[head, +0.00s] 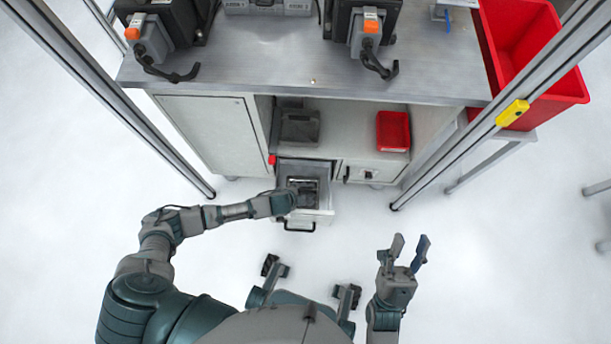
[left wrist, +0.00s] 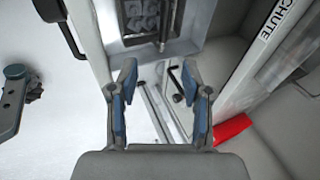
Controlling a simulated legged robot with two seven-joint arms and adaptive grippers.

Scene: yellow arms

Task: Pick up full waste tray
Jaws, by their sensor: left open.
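A dark tray (head: 305,184), which looks like the waste tray, sits in the pulled-out drawer (head: 323,213) under the workbench. In the left wrist view the tray (left wrist: 150,40) is at the top edge, with several grey pieces inside, and is partly cut off by the frame. My left gripper (head: 292,201) is at the drawer's left side, next to the tray. In the left wrist view the left gripper (left wrist: 163,95) is open, with nothing between its fingers. My right gripper (head: 410,246) is open and empty, right of the drawer and away from it.
The workbench (head: 310,72) carries machines at the back. A grey bin (head: 299,127) and a red tray (head: 393,130) stand on the shelf below it. A large red bin (head: 535,55) is at right. Metal posts flank the bench. The floor in front is clear.

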